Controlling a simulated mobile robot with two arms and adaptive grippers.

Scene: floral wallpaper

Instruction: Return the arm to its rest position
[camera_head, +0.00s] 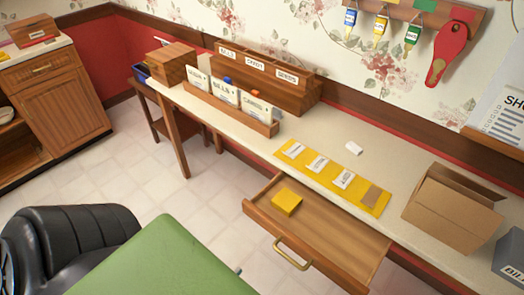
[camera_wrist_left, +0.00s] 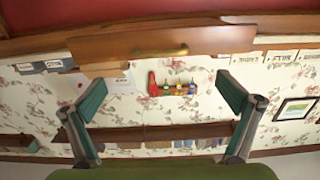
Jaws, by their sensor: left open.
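My left gripper (camera_wrist_left: 160,97) shows in the left wrist view, with its two grey-green fingers spread wide at left and right. Nothing is between them, and no object touches them. Behind the gap are the wallpapered wall and the key rack (camera_wrist_left: 172,92), at a distance. My right gripper is in neither view.
An open drawer (camera_head: 340,235) juts out from the long desk (camera_head: 335,135), with a yellow block (camera_head: 286,201) inside. An open cardboard box (camera_head: 452,208) and a wooden sorter (camera_head: 265,80) stand on the desk. Floor (camera_head: 125,165) is clear at the left.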

